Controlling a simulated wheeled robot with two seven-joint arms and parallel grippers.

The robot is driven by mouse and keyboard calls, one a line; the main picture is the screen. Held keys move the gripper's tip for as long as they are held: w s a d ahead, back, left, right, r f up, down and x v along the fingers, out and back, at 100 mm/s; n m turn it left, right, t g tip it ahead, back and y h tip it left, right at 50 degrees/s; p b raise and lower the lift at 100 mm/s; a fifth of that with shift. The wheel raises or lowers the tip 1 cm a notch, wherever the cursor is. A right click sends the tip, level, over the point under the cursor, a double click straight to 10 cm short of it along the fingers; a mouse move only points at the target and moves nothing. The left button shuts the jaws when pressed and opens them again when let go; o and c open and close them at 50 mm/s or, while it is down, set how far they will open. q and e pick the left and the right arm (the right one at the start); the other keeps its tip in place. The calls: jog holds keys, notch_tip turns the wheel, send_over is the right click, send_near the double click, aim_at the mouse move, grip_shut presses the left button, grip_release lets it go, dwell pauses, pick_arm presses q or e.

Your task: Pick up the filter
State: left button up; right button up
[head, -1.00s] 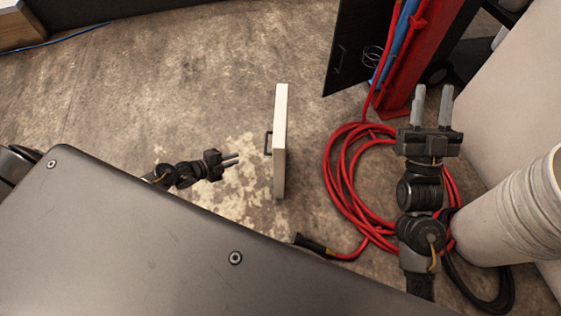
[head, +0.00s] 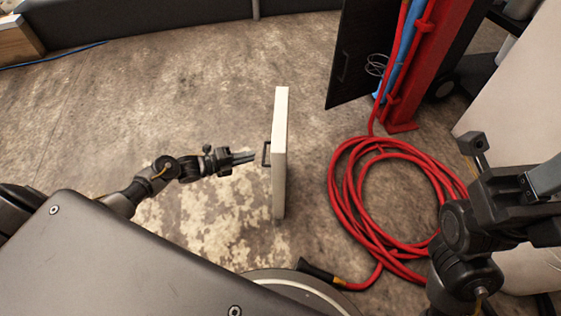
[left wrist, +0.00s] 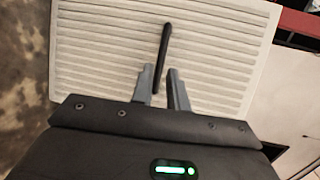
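The filter (head: 280,150) is a thin white panel standing upright on the floor, seen nearly edge-on in the head view. A black handle (head: 266,153) sticks out from its left face. In the left wrist view the filter's pleated face (left wrist: 100,50) fills the upper part, with the dark handle (left wrist: 163,50) running lengthwise. My left gripper (head: 250,158) points right at the handle. Its fingers (left wrist: 162,88) are apart, and the handle's lower end shows between their tips. I cannot tell whether they touch it. My right gripper (head: 537,182) is at the right edge, partly cut off, away from the filter.
A coiled red hose (head: 345,190) lies right of the filter, its dark nozzle (head: 316,270) near my base. A red post (head: 405,105) and black panel (head: 352,55) stand behind. A pale surface (head: 515,90) is at right. The floor behind the filter is clear.

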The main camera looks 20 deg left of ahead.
aim_at(264, 153)
pick_arm(q)
jog(key=shift+b+x, duration=1.35)
jog(key=shift+x, duration=1.9)
jog(key=shift+s+d+r, duration=0.1)
jog(key=shift+s, duration=0.05)
grip_shut()
